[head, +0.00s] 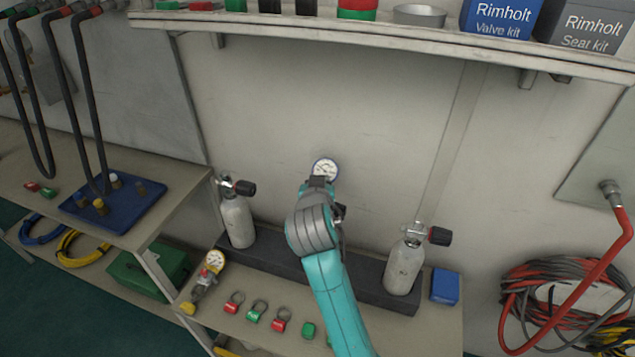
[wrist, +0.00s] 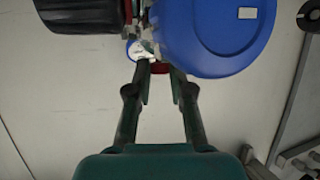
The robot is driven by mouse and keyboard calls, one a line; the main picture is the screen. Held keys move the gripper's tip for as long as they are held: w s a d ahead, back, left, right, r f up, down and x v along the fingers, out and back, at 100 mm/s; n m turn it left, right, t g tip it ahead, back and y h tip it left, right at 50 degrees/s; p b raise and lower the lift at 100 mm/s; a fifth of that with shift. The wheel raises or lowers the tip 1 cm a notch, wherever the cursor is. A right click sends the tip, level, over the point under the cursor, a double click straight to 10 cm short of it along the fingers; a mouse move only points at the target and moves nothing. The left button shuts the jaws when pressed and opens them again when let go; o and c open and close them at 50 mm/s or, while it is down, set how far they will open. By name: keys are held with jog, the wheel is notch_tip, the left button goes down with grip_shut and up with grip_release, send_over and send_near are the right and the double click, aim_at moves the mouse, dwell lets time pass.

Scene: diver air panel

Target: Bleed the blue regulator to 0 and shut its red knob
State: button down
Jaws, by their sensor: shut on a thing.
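My gripper (wrist: 160,72) is shut on the small red knob (wrist: 161,68), which shows between and behind the fingertips in the wrist view. The blue regulator (wrist: 222,38) is a large round blue body just above and right of the fingertips. Its white-faced gauge (wrist: 141,50) is partly hidden beside the left finger. A black ribbed knob (wrist: 85,14) sits at upper left. In the head view the gauge (head: 325,169) shows above my gripper (head: 319,182), its needle too small to read. My arm hides the regulator's body and the red knob there.
Grey cylinders with black valve knobs stand left (head: 237,221) and right (head: 404,267) of my arm in a dark rack (head: 277,264). A yellow regulator with a gauge (head: 214,263) and several red and green tags lie on the bench. A shelf (head: 380,34) runs above.

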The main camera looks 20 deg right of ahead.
dwell(0.3)
jog(key=c, duration=1)
grip_release()
jog(key=v, duration=1.2)
jog(key=shift+d, duration=0.2)
jog(key=shift+n, duration=0.3)
